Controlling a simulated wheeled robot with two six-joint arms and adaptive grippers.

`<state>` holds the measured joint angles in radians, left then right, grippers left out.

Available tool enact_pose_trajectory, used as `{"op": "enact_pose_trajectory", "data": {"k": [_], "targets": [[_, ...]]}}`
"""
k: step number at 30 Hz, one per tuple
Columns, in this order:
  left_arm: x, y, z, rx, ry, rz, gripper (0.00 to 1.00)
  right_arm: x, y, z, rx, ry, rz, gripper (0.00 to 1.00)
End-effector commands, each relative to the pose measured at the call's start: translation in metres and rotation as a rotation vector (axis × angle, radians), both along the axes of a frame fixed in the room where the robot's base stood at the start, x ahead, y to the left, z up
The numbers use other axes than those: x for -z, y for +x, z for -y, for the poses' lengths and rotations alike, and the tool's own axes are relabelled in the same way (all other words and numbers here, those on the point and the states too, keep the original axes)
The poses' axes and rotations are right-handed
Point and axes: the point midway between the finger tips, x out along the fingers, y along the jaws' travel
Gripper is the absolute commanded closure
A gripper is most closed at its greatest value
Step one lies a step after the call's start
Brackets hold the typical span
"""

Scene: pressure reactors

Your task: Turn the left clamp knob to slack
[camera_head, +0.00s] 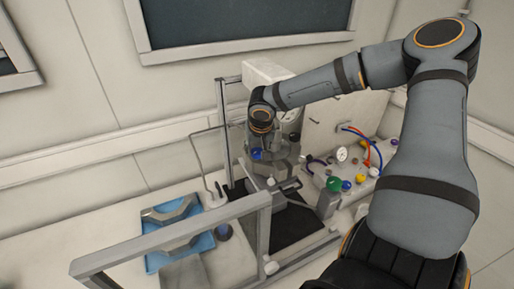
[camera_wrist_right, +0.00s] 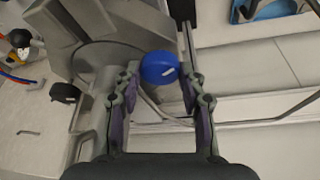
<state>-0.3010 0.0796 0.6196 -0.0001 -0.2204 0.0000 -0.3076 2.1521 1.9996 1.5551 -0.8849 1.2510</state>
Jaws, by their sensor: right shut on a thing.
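A round blue knob (camera_wrist_right: 159,68) with a small white mark sits at the side of the grey reactor, between the fingertips of my right gripper (camera_wrist_right: 160,80). The gripper is shut on it. In the head view a blue knob (camera_head: 257,155) shows low on the reactor (camera_head: 284,150), just below my right wrist. My right arm reaches in from the right and hides part of the reactor, and the fingers are hard to make out there. My left gripper is not in view.
A grey frame (camera_head: 170,236) stands in front of the reactor. A blue tray (camera_head: 205,243) with grey curved parts lies to the left. A panel with coloured knobs (camera_head: 334,184), hoses and a gauge (camera_head: 342,154) stands to the right. The bench at far left is clear.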

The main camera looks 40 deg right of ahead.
Motion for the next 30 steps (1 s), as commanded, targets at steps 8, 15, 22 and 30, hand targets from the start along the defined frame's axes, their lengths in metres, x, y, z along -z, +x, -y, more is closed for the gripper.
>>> {"op": "enact_pose_trajectory", "data": {"k": [8,15,22,30], "targets": [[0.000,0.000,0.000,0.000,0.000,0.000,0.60,-0.001,0.001,0.000,0.001,-0.002,0.001,0.42],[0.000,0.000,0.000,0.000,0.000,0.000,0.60,0.000,0.000,0.000,0.002,-0.001,0.002,0.36],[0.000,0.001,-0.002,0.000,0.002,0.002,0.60,-0.014,-0.003,-0.003,0.003,0.001,0.006,0.36],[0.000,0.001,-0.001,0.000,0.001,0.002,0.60,-0.074,-0.023,-0.017,0.001,0.000,0.009,0.36]]}}
